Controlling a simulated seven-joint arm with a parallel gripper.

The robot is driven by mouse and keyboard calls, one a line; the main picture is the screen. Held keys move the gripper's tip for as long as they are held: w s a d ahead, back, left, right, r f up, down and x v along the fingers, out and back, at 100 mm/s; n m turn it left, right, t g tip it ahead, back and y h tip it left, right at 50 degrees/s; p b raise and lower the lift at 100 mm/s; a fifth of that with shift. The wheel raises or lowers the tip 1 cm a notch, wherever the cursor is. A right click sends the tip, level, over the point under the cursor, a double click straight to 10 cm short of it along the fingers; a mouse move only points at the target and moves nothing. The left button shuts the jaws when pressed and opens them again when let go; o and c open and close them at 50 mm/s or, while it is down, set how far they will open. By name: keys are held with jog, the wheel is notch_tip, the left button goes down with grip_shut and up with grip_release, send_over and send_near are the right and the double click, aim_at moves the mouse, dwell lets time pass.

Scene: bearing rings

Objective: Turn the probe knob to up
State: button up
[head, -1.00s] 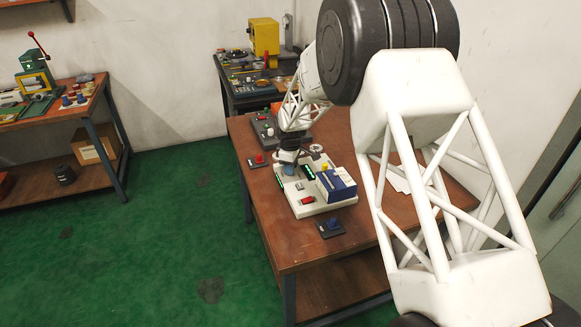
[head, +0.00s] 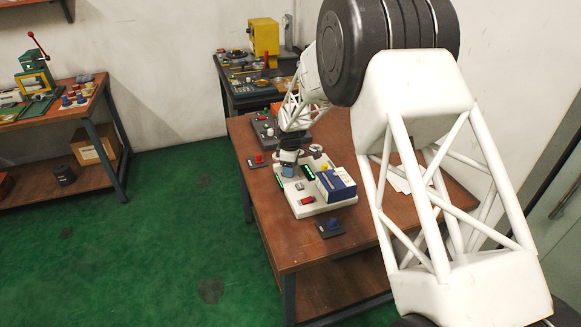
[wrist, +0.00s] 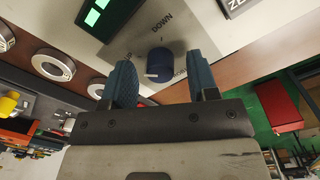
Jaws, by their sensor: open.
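The probe knob (wrist: 160,65) is a dark blue round knob on a pale panel (wrist: 190,22) in the wrist view. Its white pointer line lies toward the left of the picture. The word DOWN is printed above it, and a second label at its lower right is partly hidden by a finger. My gripper (wrist: 163,82) is open, with one blue ribbed finger on each side of the knob and visible gaps between; I cannot tell how deep the fingers reach. In the head view my gripper (head: 288,172) is low over the white fixture (head: 322,208), and the knob is hidden there.
A blue-and-white box (head: 337,184) and a red button (head: 306,201) are on the fixture close by. Metal rings (wrist: 50,64) and a green display (wrist: 97,12) flank the knob. A small panel with a blue knob (head: 331,225) lies on the bench.

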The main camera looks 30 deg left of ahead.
jog(key=shift+s+r, duration=0.15)
jog(key=shift+r, duration=3.8)
jog(key=shift+d+r, duration=0.3)
jog(key=shift+d, duration=0.15)
jog(key=s+d+r+m, duration=0.2)
jog(key=d+r+m, duration=0.1)
jog(key=d+r, duration=0.5)
jog(key=s+d+r+m, duration=0.15)
jog(key=d+r, duration=0.35)
jog(key=d, duration=0.6)
jog(key=s+d+r+m+t, duration=0.1)
jog(key=s+d+r+m, duration=0.3)
jog(key=d, duration=0.5)
jog(key=s+d+r+m, duration=0.2)
jog(key=s+d+r, duration=0.35)
jog(key=d, duration=0.25)
jog(key=s+d+m, duration=0.3)
jog(key=s+d, duration=0.4)
jog(key=s, duration=0.3)
jog(key=s+d+f+m, duration=0.1)
jog(key=s+d+m, duration=0.2)
jog(key=s+d, duration=0.4)
jog(key=s+d+m+t, duration=0.1)
jog(key=s+d+m, duration=0.3)
jog(key=s, duration=1)
jog(key=d, duration=0.3)
jog(key=shift+f, duration=0.3)
